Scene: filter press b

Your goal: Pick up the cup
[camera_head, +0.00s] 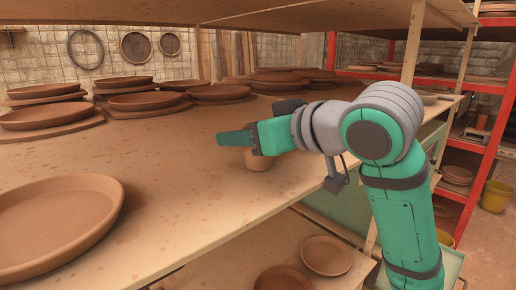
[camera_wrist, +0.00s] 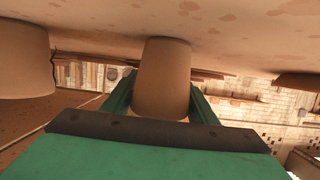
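In the wrist view, which shows the scene upside down, a brown clay cup (camera_wrist: 163,80) stands on the shelf board, straight ahead of my gripper (camera_wrist: 162,88). The green fingers lie on either side of it, spread apart. Gaps show beside the cup nearer the palm; contact at the tips cannot be told. In the head view, my gripper (camera_head: 235,138) points left, low above the board. A clay cup (camera_head: 258,160) shows just below it, partly hidden; I cannot tell which cup this is.
A second cup (camera_wrist: 25,55) stands close by at the left of the wrist view. A large clay dish (camera_head: 50,225) lies at the front left of the board (camera_head: 180,190). Stacked plates (camera_head: 145,101) fill the back. An upper shelf (camera_head: 250,12) hangs overhead. Board left of my gripper is clear.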

